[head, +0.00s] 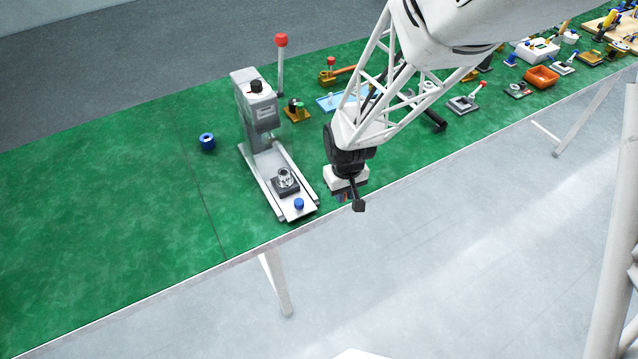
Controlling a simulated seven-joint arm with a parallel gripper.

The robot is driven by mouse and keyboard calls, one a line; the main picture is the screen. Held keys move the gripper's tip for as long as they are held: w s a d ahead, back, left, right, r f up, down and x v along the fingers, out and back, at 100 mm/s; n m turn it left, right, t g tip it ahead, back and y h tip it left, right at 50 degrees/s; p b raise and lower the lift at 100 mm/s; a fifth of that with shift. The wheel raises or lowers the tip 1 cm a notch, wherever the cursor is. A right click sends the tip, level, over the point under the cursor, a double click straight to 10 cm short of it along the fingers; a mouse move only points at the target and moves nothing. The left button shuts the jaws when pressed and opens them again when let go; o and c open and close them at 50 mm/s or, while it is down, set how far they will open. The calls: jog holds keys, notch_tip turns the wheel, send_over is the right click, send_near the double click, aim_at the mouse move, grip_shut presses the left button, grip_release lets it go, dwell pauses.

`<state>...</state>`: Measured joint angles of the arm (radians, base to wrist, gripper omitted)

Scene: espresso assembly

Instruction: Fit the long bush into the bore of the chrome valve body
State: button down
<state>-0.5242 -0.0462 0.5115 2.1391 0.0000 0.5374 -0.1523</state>
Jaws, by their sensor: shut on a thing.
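The chrome valve body (286,176) sits in a dark square holder on the base plate of a grey press, its open top facing up. My gripper (352,197) is to the right of the press base, near the front edge of the green table. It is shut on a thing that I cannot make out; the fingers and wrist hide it. I cannot tell the long bush apart in this view.
The grey press (257,108) with a red-knobbed lever (281,41) stands behind the valve body. A small blue part (299,203) is at the base's front end. A blue ring (207,141) lies left.

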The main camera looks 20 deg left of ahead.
aim_at(284, 175)
jog(key=a+r+n, duration=0.2)
jog(key=a, duration=0.3)
jog(key=w+a+r+n, duration=0.1)
jog(key=a+r+n, duration=0.2)
jog(key=a, duration=0.3)
jog(key=w+a+r+n, duration=0.1)
jog(key=a+r+n, duration=0.2)
jog(key=a, duration=0.2)
jog(key=shift+a+r, duration=0.15)
jog(key=shift+a, duration=0.25)
jog(key=shift+f, duration=2.25)
jog(key=shift+f, duration=0.4)
jog(key=c, duration=1)
grip_release()
jog(key=shift+r, duration=0.15)
notch_tip(284, 175, up, 8)
jog(key=shift+f, duration=0.25)
